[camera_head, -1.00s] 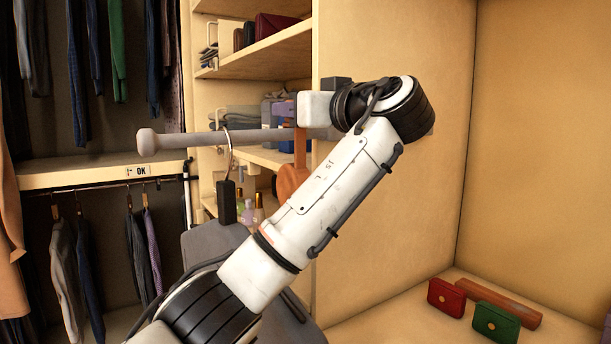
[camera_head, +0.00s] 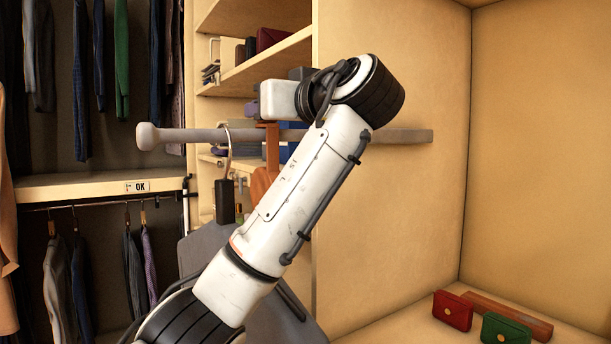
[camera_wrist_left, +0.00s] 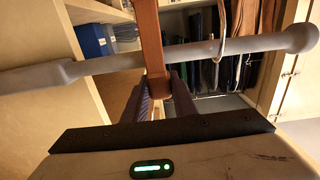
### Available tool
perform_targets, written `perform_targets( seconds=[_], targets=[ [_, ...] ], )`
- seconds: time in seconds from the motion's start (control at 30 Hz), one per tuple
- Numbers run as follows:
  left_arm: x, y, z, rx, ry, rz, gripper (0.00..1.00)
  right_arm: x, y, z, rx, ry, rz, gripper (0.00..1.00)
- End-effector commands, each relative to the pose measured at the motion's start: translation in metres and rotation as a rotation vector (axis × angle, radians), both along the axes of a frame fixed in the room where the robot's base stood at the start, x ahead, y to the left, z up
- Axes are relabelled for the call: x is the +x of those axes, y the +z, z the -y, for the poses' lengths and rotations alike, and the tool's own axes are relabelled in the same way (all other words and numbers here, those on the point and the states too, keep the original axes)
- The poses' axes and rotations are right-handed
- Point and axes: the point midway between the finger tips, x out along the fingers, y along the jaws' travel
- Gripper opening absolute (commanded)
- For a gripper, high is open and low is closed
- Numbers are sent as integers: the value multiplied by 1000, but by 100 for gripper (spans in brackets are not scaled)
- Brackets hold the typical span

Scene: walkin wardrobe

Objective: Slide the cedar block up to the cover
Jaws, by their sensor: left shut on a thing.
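The cedar block (camera_head: 262,184) is reddish brown and hangs from a grey rod (camera_head: 190,136) by a flat brown hanger piece. In the left wrist view its brown upright (camera_wrist_left: 151,38) crosses the rod. My left gripper (camera_wrist_left: 160,96) is shut on its lower part, just below the rod; in the head view the arm largely hides the fingers. The grey cover (camera_head: 197,250) hangs left of the block from a metal hook with a black tag (camera_head: 225,202). The hook (camera_wrist_left: 224,35) is apart from the block, with bare rod between. My right gripper is not in view.
A shelf unit (camera_head: 265,62) with bags stands behind the rod. Clothes (camera_head: 85,80) hang at left above and below a shelf marked OK (camera_head: 100,184). A red purse (camera_head: 452,310), a green purse (camera_head: 505,328) and a wooden piece (camera_head: 515,314) lie at lower right.

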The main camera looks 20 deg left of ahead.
Motion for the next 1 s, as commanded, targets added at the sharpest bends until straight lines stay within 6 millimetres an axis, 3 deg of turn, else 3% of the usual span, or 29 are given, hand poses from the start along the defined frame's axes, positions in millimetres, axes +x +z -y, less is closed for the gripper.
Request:
perform_targets(
  seconds=[0.17, 0.2, 0.33, 0.67, 1.0],
  targets=[
    [0, 1, 0, 0, 0, 1, 0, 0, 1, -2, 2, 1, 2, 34],
    [0, 1, 0, 0, 0, 1, 28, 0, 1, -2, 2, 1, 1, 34],
    [0, 1, 0, 0, 0, 1, 46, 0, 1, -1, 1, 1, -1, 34],
    [-2, 0, 4, 0, -2, 0, 46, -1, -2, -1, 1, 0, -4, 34],
    [-38, -1, 51, 0, -5, 1, 46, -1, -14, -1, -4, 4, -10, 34]
  ],
)
